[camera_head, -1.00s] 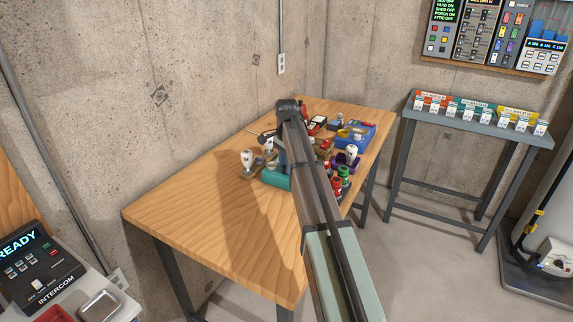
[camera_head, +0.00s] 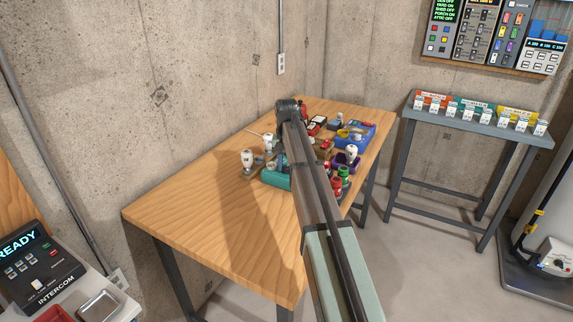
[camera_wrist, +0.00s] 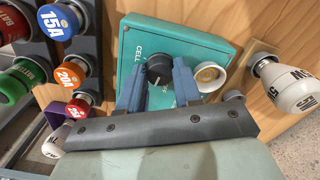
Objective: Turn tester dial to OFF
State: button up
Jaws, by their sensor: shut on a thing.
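The tester (camera_wrist: 205,42) is a teal box with a lettered face, including the word CELL. Its dial (camera_wrist: 157,68) is a dark round knob with a pale pointer mark. My gripper (camera_wrist: 158,82) has its two blue fingers on either side of the dial and is shut on it. A round cream-coloured part (camera_wrist: 209,76) sits on the tester just right of the right finger. In the head view the tester (camera_head: 275,180) shows at the left of my arm, which hides the dial and the fingers. Part of the lettering is covered by the fingers.
A white bulb-like part (camera_wrist: 290,85) on a wooden holder stands close right of the tester in the wrist view. Coloured fuses such as the 15A one (camera_wrist: 58,22) stand close left. The front left of the wooden table (camera_head: 190,215) is clear.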

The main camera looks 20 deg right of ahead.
aim_at(286, 167)
jog(key=n, duration=0.6)
jog(key=shift+n, duration=0.3)
dwell(0.4)
jog(key=o, duration=1)
jog(key=shift+o, duration=0.2)
jog(key=shift+r, duration=0.1)
notch_tip(286, 167, up, 14)
jog(key=shift+f, duration=0.2)
